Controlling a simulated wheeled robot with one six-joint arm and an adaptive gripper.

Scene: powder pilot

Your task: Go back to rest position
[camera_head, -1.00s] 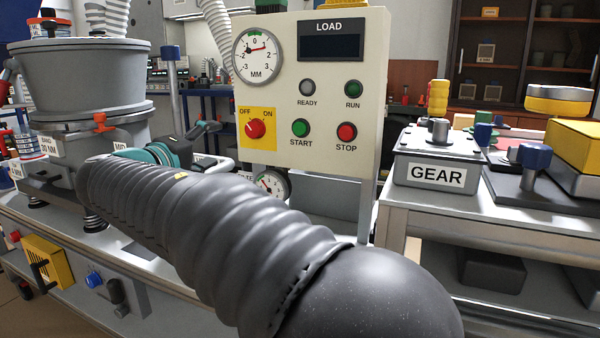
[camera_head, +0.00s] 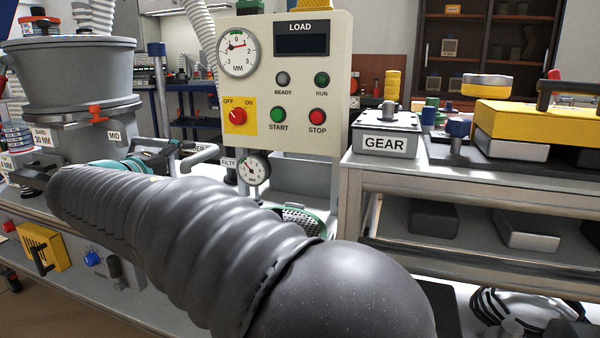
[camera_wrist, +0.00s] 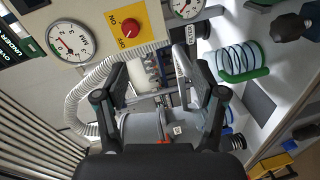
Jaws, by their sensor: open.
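My gripper (camera_wrist: 162,78) is open in the wrist view, with its two dark fingers apart and nothing seen between them. Beyond the fingers are the grey round machine body (camera_wrist: 140,125) and a ribbed hose (camera_wrist: 88,92). In the head view my dark ribbed arm crosses the lower middle and reaches left, beside the large grey vessel (camera_head: 65,80). The fingers cannot be made out clearly there. A teal part near the vessel's foot is partly hidden behind my arm.
The LOAD panel (camera_head: 300,150) stands upright behind my arm, its red OFF/ON knob (camera_head: 237,116) also in the wrist view (camera_wrist: 129,29). A FILTER gauge (camera_head: 253,168) sits below it. The GEAR box (camera_head: 385,145) and a yellow block (camera_head: 530,122) stand on the right bench.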

